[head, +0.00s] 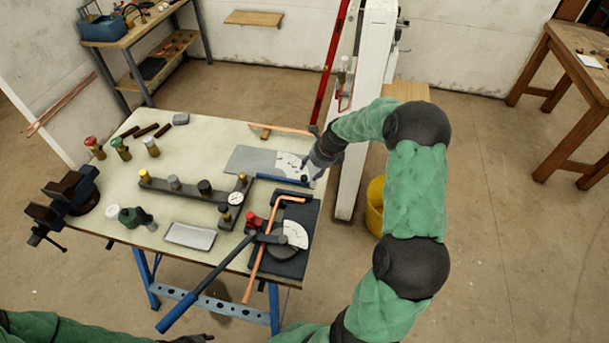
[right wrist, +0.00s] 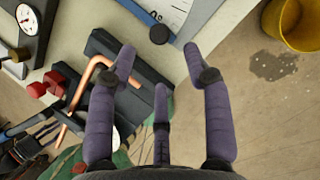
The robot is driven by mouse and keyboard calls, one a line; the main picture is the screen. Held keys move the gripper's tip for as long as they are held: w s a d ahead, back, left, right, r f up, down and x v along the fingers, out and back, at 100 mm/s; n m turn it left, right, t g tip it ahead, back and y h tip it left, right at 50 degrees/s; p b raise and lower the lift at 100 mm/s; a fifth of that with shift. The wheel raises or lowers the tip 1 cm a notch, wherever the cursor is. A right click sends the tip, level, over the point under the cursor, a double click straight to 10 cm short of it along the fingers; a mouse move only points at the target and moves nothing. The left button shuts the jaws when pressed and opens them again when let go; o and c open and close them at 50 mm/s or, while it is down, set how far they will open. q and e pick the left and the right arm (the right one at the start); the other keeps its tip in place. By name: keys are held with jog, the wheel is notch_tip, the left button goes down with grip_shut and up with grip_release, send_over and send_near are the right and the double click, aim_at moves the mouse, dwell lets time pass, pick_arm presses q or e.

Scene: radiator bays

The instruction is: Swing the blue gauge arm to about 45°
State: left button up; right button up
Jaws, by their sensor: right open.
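The blue gauge arm (head: 280,180) lies along the near edge of a grey plate (head: 250,160) on the bench. A white printed scale (head: 288,162) is at the plate's right end. A black knob (head: 304,180) stands at the arm's right end. My right gripper (head: 312,167) is open over this end. In the right wrist view, the knob (right wrist: 159,34) is just beyond the spread fingers (right wrist: 158,62), apart from them, with part of the blue arm (right wrist: 145,14) behind. The arm's angle is not readable. My left gripper (head: 195,339) is partly cut off at the bottom edge.
A pipe bender with a long blue-handled lever (head: 205,284) and a copper pipe (head: 258,262) stands close, nearer me. A manifold with a round gauge (head: 236,198) is left of it. A white column (head: 365,110) rises behind my right arm; a yellow bucket (head: 375,207) is on the floor.

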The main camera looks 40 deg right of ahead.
aim_at(305, 177)
jog(key=b+x, duration=0.1)
jog(key=x, duration=0.6)
jog(key=shift+w, duration=0.1)
jog(key=shift+c, duration=0.3)
grip_shut()
